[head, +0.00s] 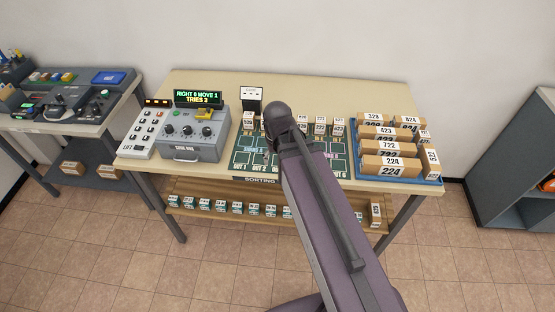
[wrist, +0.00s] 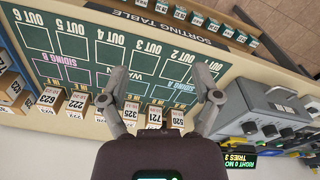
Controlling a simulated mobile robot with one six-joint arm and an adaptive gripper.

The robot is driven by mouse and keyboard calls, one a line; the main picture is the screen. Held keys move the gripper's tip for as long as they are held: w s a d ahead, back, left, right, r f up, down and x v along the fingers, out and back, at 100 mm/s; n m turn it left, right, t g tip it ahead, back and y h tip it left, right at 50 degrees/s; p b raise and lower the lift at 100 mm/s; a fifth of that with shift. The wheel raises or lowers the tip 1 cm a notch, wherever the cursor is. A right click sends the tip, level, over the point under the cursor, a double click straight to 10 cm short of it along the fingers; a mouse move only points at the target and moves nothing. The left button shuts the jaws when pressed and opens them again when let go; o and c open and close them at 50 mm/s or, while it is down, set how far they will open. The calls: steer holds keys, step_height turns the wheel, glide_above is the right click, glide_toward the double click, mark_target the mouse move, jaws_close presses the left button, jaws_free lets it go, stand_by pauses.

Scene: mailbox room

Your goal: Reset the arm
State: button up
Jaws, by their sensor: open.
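My arm reaches from the bottom of the head view up over the sorting table (head: 320,82). Its gripper is hidden behind my arm in the head view. In the wrist view my gripper (wrist: 163,92) is open, with its two fingers apart and nothing between them. It is above the dark green sorting board (wrist: 45,35), near the row of small numbered blocks (wrist: 77,103). The board also shows in the head view (head: 245,158), partly covered by my arm.
A grey control box (head: 190,135) with a lit display (head: 198,97) and a keypad panel (head: 146,130) stand at the left. A blue tray (head: 437,181) of numbered brown boxes stands at the right. A shelf (head: 185,188) below holds several blocks. Another bench (head: 95,130) is further left.

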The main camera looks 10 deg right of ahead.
steer(key=shift+s+d, duration=0.1)
steer(key=shift+s, duration=0.05)
steer(key=shift+s+d+g, duration=0.15)
steer(key=shift+s+d, duration=0.3)
steer(key=shift+s, duration=0.25)
steer(key=shift+s+d+g, duration=0.15)
steer(key=shift+s+d, duration=0.25)
steer(key=shift+s, duration=0.25)
steer(key=shift+w, duration=0.1)
steer(key=shift+c, duration=0.5)
jaws_close()
